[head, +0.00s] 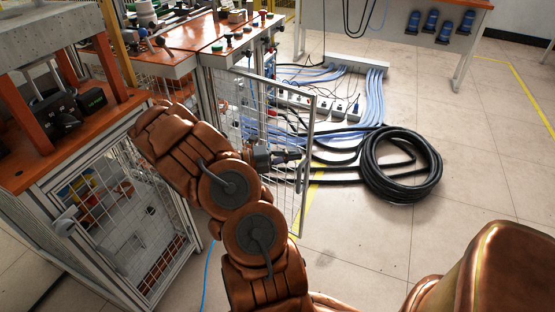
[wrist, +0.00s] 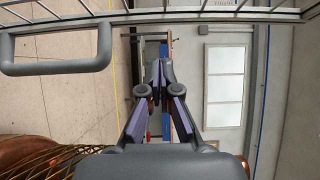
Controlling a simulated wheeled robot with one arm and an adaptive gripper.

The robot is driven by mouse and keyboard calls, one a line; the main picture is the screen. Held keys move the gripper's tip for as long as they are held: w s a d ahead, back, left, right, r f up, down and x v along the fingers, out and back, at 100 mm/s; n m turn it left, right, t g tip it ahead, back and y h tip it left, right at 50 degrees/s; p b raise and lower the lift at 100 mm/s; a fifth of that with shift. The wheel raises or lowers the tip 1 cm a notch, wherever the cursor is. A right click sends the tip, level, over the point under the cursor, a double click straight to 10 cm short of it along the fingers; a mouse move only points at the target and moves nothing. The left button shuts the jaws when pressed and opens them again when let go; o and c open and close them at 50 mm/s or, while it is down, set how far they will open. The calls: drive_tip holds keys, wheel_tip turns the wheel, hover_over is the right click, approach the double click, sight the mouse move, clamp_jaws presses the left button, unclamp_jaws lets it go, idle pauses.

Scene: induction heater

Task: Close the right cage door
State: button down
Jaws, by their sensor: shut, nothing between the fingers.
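The cage door (head: 311,118), a grey metal frame with wire mesh, stands open and juts out from the workstation in the head view. Its grey handle (head: 301,173) is on the outer upright. In the wrist view, the door frame (wrist: 160,17) crosses the top, with the handle (wrist: 55,69) at upper left. My gripper (head: 293,155) overlaps the door near its outer edge, close to the handle in the head view. In the wrist view my gripper (wrist: 159,68) is shut and empty, apart from the handle. Whether it touches the mesh cannot be told.
Another mesh panel (head: 120,230) closes the left cabinet under the orange-topped table (head: 30,165). A coiled black hose (head: 402,165) and blue cables (head: 373,100) lie on the floor beyond the door. Tiled floor at right (head: 480,170) is clear.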

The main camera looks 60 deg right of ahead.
sight(300, 147)
drive_tip(key=d, duration=0.4)
drive_tip(key=shift+s+b, duration=0.2)
drive_tip(key=shift+b, duration=0.15)
drive_tip(key=shift+d, duration=0.1)
